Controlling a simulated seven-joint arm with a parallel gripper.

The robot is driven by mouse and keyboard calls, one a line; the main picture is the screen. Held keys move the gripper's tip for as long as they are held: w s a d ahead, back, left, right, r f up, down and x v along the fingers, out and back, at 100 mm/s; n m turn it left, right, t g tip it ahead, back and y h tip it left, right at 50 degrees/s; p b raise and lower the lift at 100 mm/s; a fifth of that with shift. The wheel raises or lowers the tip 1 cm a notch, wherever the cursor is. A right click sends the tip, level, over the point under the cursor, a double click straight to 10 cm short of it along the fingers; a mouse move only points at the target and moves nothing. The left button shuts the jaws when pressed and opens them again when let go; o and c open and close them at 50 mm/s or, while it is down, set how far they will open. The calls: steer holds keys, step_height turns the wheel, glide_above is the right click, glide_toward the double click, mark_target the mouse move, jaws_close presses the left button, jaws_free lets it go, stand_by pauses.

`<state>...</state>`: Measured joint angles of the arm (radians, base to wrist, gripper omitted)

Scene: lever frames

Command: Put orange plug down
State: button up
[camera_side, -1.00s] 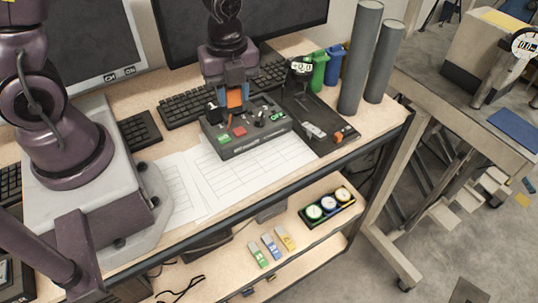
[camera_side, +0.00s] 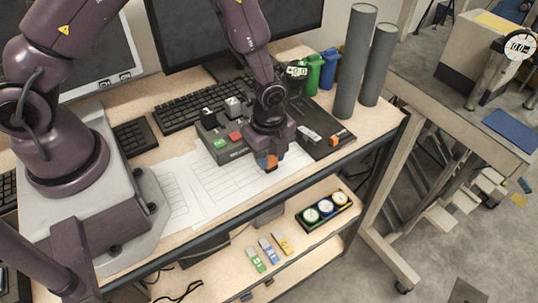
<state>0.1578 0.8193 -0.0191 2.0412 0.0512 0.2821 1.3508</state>
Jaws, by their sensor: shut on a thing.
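The orange plug (camera_side: 270,162) is between the fingers of my gripper (camera_side: 268,158), which is shut on it. The plug is low at the front side of the dark control box (camera_side: 222,146), over the white paper sheets. I cannot tell whether the plug touches the paper. The arm hides the right part of the box. The left part of the box shows a red button, a green element and grey and black levers.
A dark board (camera_side: 325,140) with small parts lies right of my gripper. Two tall grey cylinders (camera_side: 355,70) and green and blue bottles stand behind it. A keyboard (camera_side: 185,108) lies at the back. The paper sheets (camera_side: 225,185) leave clear room in front, up to the table edge.

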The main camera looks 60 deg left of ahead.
steer(key=shift+f, duration=0.2)
steer(key=shift+f, duration=0.2)
steer(key=o, duration=0.9)
steer(key=shift+r, duration=0.1)
steer(key=s+a+r+n+t, duration=0.15)
steer(key=r+n, duration=0.25)
steer(key=r, duration=0.9)
steer(key=s+a+r+n+t, duration=0.1)
steer(key=s+a+r+n, duration=0.2)
steer(key=r, duration=1)
steer(key=s+r+n+t, duration=0.1)
steer(key=s+r+n, duration=0.1)
steer(key=s+n, duration=0.1)
steer(key=s+a+r+n+t, duration=0.1)
steer(key=s+r+n, duration=0.2)
steer(key=n, duration=0.1)
steer(key=s+r+n+t, duration=0.1)
steer(key=s+r+n, duration=0.1)
steer(key=s+n, duration=0.2)
steer(key=shift+a+r, duration=0.2)
steer(key=shift+a, duration=0.05)
